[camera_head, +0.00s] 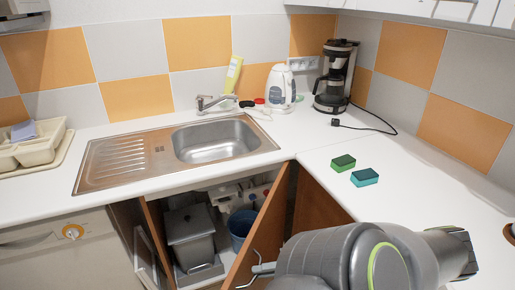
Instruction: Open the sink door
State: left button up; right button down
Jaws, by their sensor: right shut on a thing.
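The sink door (263,235) is a brown wooden panel below the counter corner. It stands swung out, and the cupboard interior shows to its left. Its metal handle (257,269) is at the bottom of the view. My right arm comes in from the lower right, and my right gripper (268,270) is at the handle, shut on it. The fingers are mostly hidden by my own arm. The steel sink (215,140) sits in the white counter above. My left gripper is out of view.
Inside the cupboard are a grey bin (190,235) and a blue bucket (241,225). Two sponges, green (343,163) and teal (365,177), lie on the right counter. A coffee maker (337,78) and a kettle (280,88) stand at the back corner.

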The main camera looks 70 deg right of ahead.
jog(key=shift+d, duration=0.1)
jog(key=c, duration=1.5)
grip_release()
jog(key=v, duration=0.7)
jog(key=shift+s, duration=0.3)
